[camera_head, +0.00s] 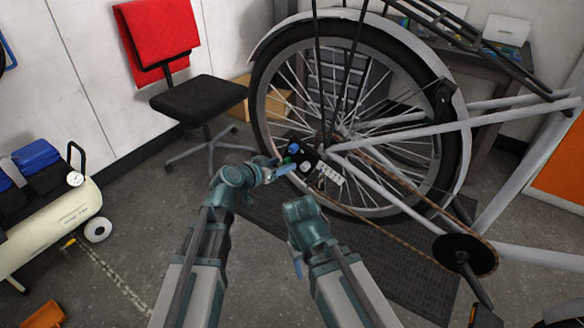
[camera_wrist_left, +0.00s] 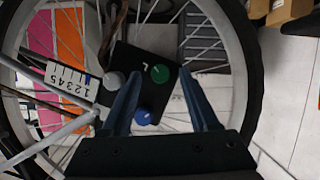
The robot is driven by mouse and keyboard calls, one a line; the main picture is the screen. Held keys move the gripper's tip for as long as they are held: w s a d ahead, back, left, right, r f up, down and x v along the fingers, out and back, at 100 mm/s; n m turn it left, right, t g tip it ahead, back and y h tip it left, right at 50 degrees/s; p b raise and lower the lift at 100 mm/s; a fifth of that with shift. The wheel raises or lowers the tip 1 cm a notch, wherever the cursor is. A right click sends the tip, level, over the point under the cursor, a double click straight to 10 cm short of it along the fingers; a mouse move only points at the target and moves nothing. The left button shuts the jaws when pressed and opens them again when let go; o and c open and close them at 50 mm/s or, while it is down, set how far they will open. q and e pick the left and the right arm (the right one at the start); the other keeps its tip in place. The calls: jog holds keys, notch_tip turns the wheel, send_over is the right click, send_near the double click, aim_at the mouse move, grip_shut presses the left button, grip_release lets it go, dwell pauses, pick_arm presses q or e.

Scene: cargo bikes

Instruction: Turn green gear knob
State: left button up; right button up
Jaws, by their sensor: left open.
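The green gear knob (camera_wrist_left: 160,74) is a small round knob on a black box (camera_wrist_left: 176,103) at the bike's rear wheel hub. In the left wrist view it shows between the tips of my open left gripper (camera_wrist_left: 159,76); I cannot tell whether they touch it. A blue knob (camera_wrist_left: 143,117) and a grey knob (camera_wrist_left: 113,82) are on the same box. In the head view my left gripper (camera_head: 281,164) is at the left side of the box (camera_head: 303,155) and partly hides the green knob. My right gripper (camera_head: 297,268) is lower, pointing down, mostly hidden by its own arm.
A white scale (camera_wrist_left: 72,83) with numbers sits beside the box. The spoked rear wheel (camera_head: 262,105) and grey frame tubes (camera_head: 400,135) are close behind and to the right. A black chair (camera_head: 198,98) and an air compressor (camera_head: 65,215) stand at the left.

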pick_arm(q)
jog(key=shift+w+f, duration=0.1)
jog(key=shift+w, duration=0.05)
grip_shut()
dwell(0.5)
jog(key=shift+w+a+f+n+g+h+b, duration=0.1)
jog(key=shift+n+g+h+b, duration=0.35)
jog(key=shift+n, duration=0.45)
jog(key=shift+f+n+h+b, duration=0.15)
jog(key=shift+n+h+b, duration=0.3)
jog(key=shift+n+h, duration=0.35)
jog(key=n+b, duration=0.1)
jog(key=n+h+b, duration=0.1)
jog(key=n, duration=0.1)
jog(key=shift+w+a+f+g, duration=0.1)
jog(key=shift+a+f+g, duration=0.05)
jog(key=shift+g, duration=0.2)
jog(key=shift+n+h+b, duration=0.55)
jog(key=shift+n+b, duration=0.25)
jog(key=shift+n, duration=0.1)
